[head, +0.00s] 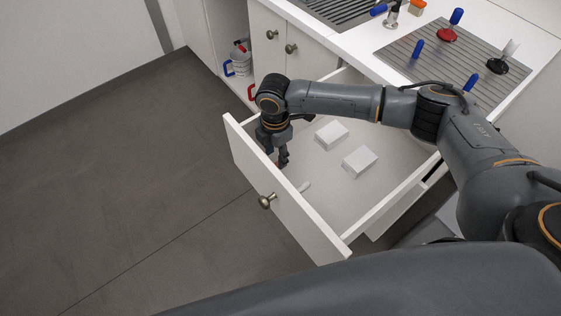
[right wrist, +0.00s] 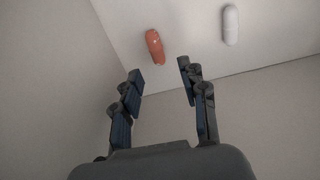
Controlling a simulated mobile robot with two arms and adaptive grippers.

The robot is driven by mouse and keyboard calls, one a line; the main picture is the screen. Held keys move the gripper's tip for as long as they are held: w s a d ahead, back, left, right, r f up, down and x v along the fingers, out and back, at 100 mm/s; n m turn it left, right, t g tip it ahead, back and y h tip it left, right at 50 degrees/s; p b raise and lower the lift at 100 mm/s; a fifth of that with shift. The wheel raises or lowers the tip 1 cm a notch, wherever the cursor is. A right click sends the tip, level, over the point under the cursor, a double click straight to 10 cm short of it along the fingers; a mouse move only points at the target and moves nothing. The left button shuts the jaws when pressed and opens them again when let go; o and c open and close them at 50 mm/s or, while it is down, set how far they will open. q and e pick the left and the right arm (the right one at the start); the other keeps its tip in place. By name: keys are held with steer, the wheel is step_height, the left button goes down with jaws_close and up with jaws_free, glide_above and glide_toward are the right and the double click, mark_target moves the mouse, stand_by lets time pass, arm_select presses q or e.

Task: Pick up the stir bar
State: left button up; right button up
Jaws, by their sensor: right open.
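An open white drawer (head: 291,197) has a small white stir bar (head: 304,186) lying on its floor near the front panel. In the right wrist view a white capsule-shaped bar (right wrist: 231,25) and an orange-red one (right wrist: 155,47) lie apart on the drawer floor. The orange-red one cannot be made out in the head view. My right gripper (head: 284,160) reaches down into the drawer near its front left corner. In the right wrist view its fingers (right wrist: 161,72) are open and empty, with the orange-red bar beyond the gap between them. My left gripper is not in view.
Two white blocks (head: 331,134) (head: 360,162) lie on the drawer floor behind the white bar. The drawer walls stand close around my gripper. The counter above holds a grooved grey mat (head: 440,80) with red, black and blue tools. A bucket (head: 240,62) stands inside an open cabinet.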

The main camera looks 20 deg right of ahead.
mark_target(277, 161)
step_height(277, 161, down, 4)
steer(key=shift+w+d+f, duration=0.1)
steer(key=shift+d, duration=0.05)
steer(key=c, duration=0.8)
